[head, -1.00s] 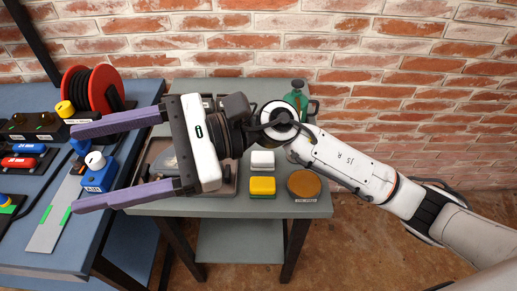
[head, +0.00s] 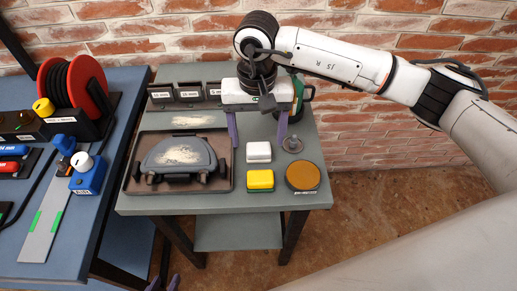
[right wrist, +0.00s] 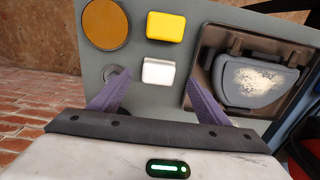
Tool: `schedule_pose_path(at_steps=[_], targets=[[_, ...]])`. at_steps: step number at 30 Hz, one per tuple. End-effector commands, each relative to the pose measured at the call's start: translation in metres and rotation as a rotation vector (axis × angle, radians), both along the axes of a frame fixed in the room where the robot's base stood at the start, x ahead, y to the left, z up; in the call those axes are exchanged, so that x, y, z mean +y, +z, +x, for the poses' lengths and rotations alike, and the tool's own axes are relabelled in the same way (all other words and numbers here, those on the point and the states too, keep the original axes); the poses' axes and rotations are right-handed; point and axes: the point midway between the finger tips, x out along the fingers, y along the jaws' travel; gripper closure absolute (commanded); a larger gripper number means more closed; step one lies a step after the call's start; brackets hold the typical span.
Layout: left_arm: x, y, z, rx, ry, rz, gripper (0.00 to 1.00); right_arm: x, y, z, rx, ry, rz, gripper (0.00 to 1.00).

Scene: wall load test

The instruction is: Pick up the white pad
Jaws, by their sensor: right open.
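The white pad (head: 258,152) is a small white block on the grey-green table, just behind the yellow block (head: 261,180). My right gripper (head: 258,140) points down over the table with its two purple fingers apart and empty. In the head view its fingertips show just behind the pad, one towards each side. In the right wrist view the pad (right wrist: 158,72) appears between the open fingertips (right wrist: 158,78), with nothing gripped. My left gripper (head: 164,283) shows only as dim purple tips at the bottom edge; its opening is unclear.
A round brown-topped disc (head: 303,176) and a small clear knob-like item (head: 293,144) are right of the pad. A dark tray (head: 130,180) with a grey worn piece (head: 180,158) lies left.

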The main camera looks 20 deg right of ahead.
Motion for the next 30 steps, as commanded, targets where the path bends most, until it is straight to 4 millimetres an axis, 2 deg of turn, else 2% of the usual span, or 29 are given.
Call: schedule_pose_path(at_steps=[10, 19, 20, 27, 30], targets=[[0.000, 0.013, 0.000, 0.000, 0.000, 0.000, 0.69, -0.004, -0.045, 0.001, 0.005, -0.002, 0.001, 0.30], [0.000, 0.013, 0.000, 0.000, 0.001, 0.001, 0.69, -0.004, -0.052, 0.002, 0.000, 0.000, 0.002, 0.30], [0.000, 0.013, 0.000, 0.000, 0.001, 0.001, 0.69, -0.004, -0.052, 0.002, 0.000, 0.000, 0.002, 0.31], [0.000, 0.013, 0.001, -0.002, 0.001, 0.000, 0.69, -0.004, -0.052, 0.002, 0.000, 0.000, 0.002, 0.72], [0.000, 0.014, 0.002, -0.003, 0.000, 0.001, 0.69, -0.003, -0.052, 0.002, 0.000, 0.000, 0.002, 0.74]])
